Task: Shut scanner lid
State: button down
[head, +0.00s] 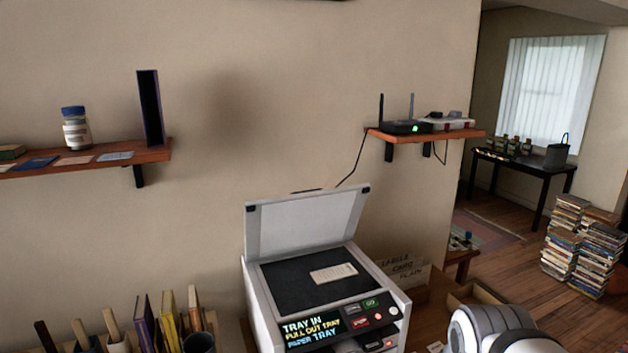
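The scanner (262,305) is a light grey box at the lower middle of the head view, against the wall. Its lid (303,225) stands open, hinged at the back and tilted up. A pale printed paper (334,273) lies on the dark scanner bed (290,280). The front panel has a lit display reading "TRAY IN, PULL OUT TRAY, PAPER TRAY" (312,333) and small buttons. A rounded white and grey part of my arm shows at the lower right, beside the scanner and apart from the lid. My gripper is not in view.
A wall shelf (430,136) with a router (402,127) hangs above right; its cable runs down behind the lid. Another shelf (90,158) is at left. Books and a dark cup (199,342) stand left of the scanner. A cardboard box (402,274) is at its right.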

aim_at(304, 221)
jog(key=u, duration=0.2)
jog(key=i, duration=0.95)
jog(key=u, duration=0.7)
